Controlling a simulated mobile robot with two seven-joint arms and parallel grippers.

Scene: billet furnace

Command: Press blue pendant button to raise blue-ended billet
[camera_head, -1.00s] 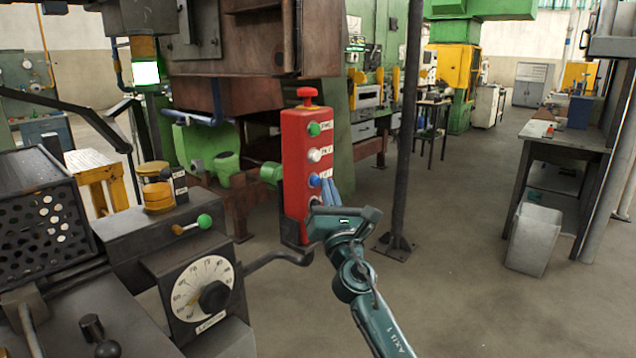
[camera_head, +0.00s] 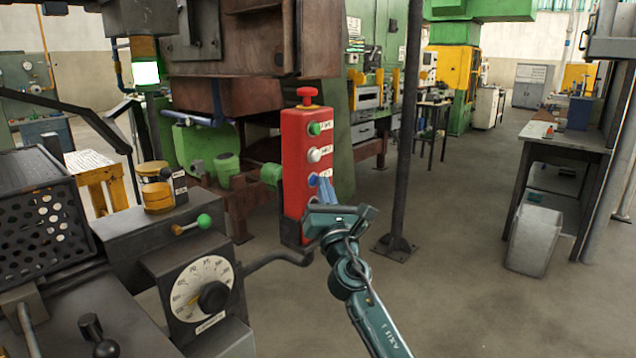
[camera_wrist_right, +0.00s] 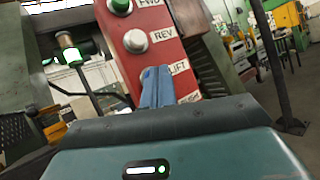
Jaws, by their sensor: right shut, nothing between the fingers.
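The red pendant (camera_head: 295,150) hangs upright in the middle of the head view, with a red mushroom knob (camera_head: 307,95) on top. Down its face are a green button (camera_head: 314,128), a white button (camera_head: 314,155) and the blue button (camera_head: 313,179). My right gripper (camera_head: 321,182) is shut and empty, its blue fingertips right beside the blue button; I cannot tell whether they touch it. I see no blue-ended billet. My left gripper is out of view.
A console with a round dial (camera_head: 203,288) and a green-knobbed lever (camera_head: 204,221) stands at the left. A dark bracket arm (camera_head: 275,258) reaches to the pendant's foot. A dark post (camera_head: 404,130) stands right of the pendant. Open floor lies to the right.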

